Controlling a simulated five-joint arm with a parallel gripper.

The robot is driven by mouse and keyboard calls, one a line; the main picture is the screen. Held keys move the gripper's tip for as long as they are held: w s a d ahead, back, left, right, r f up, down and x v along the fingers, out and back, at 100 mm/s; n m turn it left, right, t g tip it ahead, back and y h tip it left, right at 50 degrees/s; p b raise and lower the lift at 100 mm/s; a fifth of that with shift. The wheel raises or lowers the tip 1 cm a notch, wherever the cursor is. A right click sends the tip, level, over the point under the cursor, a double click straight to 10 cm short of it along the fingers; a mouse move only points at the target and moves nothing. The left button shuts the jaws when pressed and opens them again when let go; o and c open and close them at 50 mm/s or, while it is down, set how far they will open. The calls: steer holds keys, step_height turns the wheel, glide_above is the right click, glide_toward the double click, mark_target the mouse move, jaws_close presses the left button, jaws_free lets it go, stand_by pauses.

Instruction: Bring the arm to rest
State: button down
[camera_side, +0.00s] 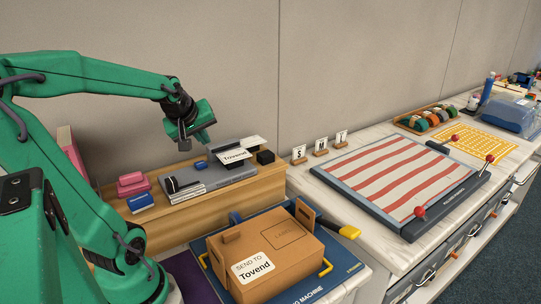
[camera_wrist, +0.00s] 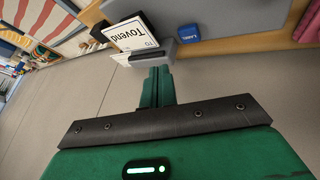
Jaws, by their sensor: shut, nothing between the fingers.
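My green arm reaches in from the left in the side view. My gripper (camera_side: 206,136) hangs in the air above the wooden shelf (camera_side: 230,196), near the wall and clear of the things below it. In the wrist view its fingers (camera_wrist: 160,72) are together with nothing between them. A white card reading "Tovend" (camera_side: 234,156) stands at the grey device (camera_side: 214,178) on the shelf. The card also shows in the wrist view (camera_wrist: 130,34), beyond the fingertips.
Below the shelf, an orange box (camera_side: 285,252) labelled "SEND TO Tovend" sits on a blue machine base (camera_side: 340,266). Pink blocks (camera_side: 132,184) and a blue block (camera_side: 140,203) lie left on the shelf. A red-striped board (camera_side: 388,172) lies on the right-hand counter.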

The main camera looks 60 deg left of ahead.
steer(key=s+d+m+h, duration=0.2)
steer(key=d+m, duration=0.5)
steer(key=d, duration=0.3)
steer(key=s+d+m+h, duration=0.2)
steer(key=d+m, duration=0.6)
steer(key=d, duration=0.2)
steer(key=shift+d+r, duration=0.3)
steer(key=shift+r, duration=0.15)
